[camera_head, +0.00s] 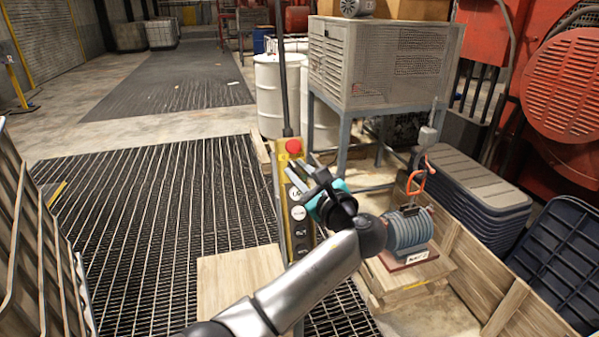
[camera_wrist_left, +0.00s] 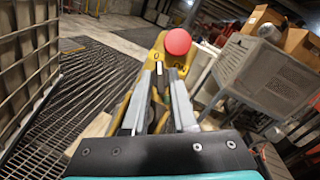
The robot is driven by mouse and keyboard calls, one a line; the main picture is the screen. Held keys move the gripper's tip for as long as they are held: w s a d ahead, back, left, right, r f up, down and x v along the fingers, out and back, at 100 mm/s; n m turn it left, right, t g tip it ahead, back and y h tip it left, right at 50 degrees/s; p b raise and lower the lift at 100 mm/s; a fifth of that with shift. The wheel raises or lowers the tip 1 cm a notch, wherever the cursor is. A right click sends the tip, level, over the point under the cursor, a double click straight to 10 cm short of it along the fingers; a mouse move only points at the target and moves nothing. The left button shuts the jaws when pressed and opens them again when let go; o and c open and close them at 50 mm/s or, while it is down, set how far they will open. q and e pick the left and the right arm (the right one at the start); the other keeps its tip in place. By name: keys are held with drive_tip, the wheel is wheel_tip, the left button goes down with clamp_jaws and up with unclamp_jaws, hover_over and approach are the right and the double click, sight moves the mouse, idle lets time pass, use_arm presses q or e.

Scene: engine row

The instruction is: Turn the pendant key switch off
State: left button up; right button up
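The yellow pendant (camera_head: 282,200) hangs upright in the middle of the head view, with a red mushroom button (camera_head: 293,146) on top and several round labelled buttons below. In the left wrist view, the red button (camera_wrist_left: 178,41) and yellow housing (camera_wrist_left: 155,50) stand just beyond my fingertips, with a "0" mark beside the button. My left gripper (camera_head: 303,171) is in front of the pendant's upper part, just below the red button. Its fingers (camera_wrist_left: 160,74) are apart, with a small dark part between the tips; contact is unclear. The key switch is mostly hidden by the fingers. My right gripper is out of view.
A grey vented cabinet (camera_head: 380,62) on a blue-grey stand is behind, with white drums (camera_head: 281,95) beside it. A ribbed motor (camera_head: 407,230) with an orange hook sits on a wooden pallet at right. A slatted rack (camera_head: 40,230) stands at left.

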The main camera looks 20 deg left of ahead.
use_arm(q)
drive_tip(key=shift+o, duration=0.9)
drive_tip(key=shift+d, duration=0.1)
drive_tip(key=b+v, duration=0.1)
drive_tip(key=v, duration=1.4)
drive_tip(key=shift+b, duration=0.35)
